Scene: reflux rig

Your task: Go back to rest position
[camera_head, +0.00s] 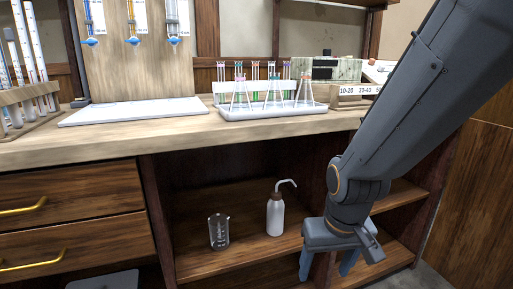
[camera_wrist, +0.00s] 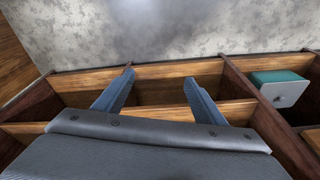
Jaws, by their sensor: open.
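My gripper (camera_head: 328,265) hangs in front of the open shelves under the bench, at the lower right of the head view. It points downward. In the wrist view, the two blue fingers of my gripper (camera_wrist: 158,92) are spread well apart with nothing between them. Wooden shelf boards and the grey floor lie beyond them. My dark grey arm comes down from the upper right of the head view and hides part of the bench's right end.
A beaker (camera_head: 219,231) and a white wash bottle (camera_head: 275,212) stand on the shelf left of my gripper. On the bench (camera_head: 110,143) are a tray with flasks (camera_head: 272,112), a white board (camera_head: 134,111) and a tube rack (camera_head: 30,96).

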